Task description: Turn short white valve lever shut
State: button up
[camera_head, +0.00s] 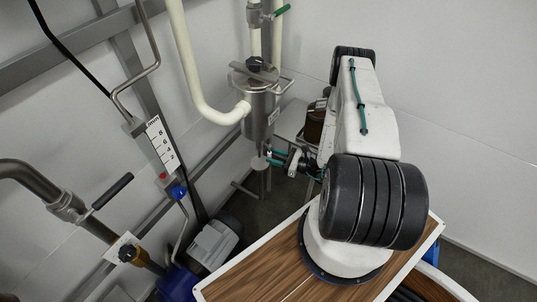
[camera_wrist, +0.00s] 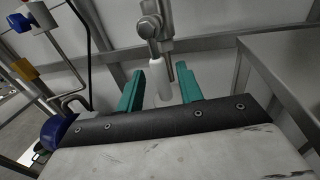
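The short white valve lever (camera_wrist: 162,82) hangs down from a metal valve (camera_wrist: 152,28) in the wrist view. My gripper (camera_wrist: 172,82) has two green fingers set apart, with the white lever showing in the gap between them. The lever is small there and hard to make out.
Cream pipes (camera_head: 190,60) run into the tank. A grey metal table (camera_wrist: 285,75) stands close on the right in the wrist view. A black-handled valve (camera_head: 112,190), a blue knob (camera_head: 178,192) and a grey motor (camera_head: 213,243) are at left in the head view.

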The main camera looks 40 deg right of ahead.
jog(key=shift+x, duration=1.25)
grip_shut()
jog(key=shift+d, duration=0.1)
